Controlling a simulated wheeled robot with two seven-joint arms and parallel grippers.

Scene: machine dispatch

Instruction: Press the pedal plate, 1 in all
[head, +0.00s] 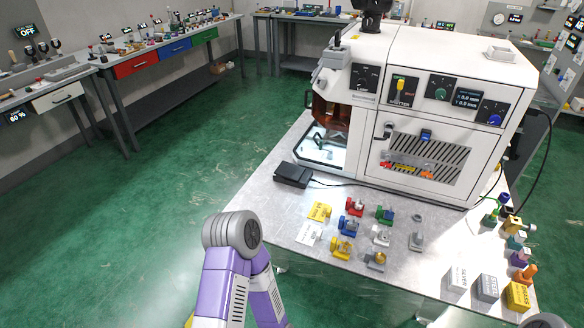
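A black, low box with a sloped top, which looks like the pedal plate (292,175), lies on the left edge of the metal table. A dark cable runs from it to the right along the front of the white machine (440,100). Nothing touches the plate. Whether it is pressed down cannot be told. A purple and grey link of my arm shows at the bottom, below and left of the plate. Neither of my grippers is in view.
Labelled blocks, including a yellow one (518,296), stand at the right corner. Green floor (150,210) is clear to the left. Benches line the walls.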

